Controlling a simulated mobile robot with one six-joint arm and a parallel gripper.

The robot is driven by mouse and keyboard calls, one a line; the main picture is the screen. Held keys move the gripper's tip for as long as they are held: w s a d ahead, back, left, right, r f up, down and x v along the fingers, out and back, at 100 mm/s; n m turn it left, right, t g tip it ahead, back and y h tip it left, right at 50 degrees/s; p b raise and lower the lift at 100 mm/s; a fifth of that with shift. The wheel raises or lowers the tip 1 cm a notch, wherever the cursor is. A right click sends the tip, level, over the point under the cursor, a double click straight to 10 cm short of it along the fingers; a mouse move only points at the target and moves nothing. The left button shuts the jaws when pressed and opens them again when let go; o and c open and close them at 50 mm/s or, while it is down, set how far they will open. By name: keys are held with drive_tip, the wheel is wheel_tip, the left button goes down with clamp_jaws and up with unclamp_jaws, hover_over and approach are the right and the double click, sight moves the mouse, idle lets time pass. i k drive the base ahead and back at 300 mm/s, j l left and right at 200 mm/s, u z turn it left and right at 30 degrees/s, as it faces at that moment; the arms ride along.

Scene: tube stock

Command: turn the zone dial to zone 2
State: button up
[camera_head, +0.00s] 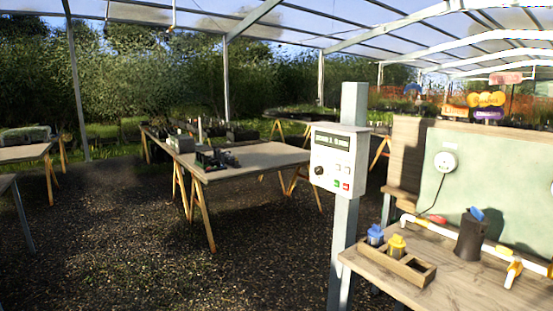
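A black round dial (319,171) is on the lower left of the front of a pale control box (325,157). The box is mounted on a grey post (345,235) right of the picture's middle. Above the dial, the box has a dark display (332,140) whose text is too small to read surely. Right of the dial are two pale buttons, a green button (337,183) and a red button (346,187). The dial's pointer and markings are too small to tell its setting. My gripper is not in view.
A bench (455,278) at the right holds a wooden rack with blue- and yellow-topped items, a dark cylinder (468,240) and white piping, before a pale green panel (485,185). A trestle table (255,161) stands behind, left of the post. Gravel floor (130,250) is open at left.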

sight(319, 171)
drive_tip(key=i+u, duration=0.15)
drive_tip(key=i, duration=2.25)
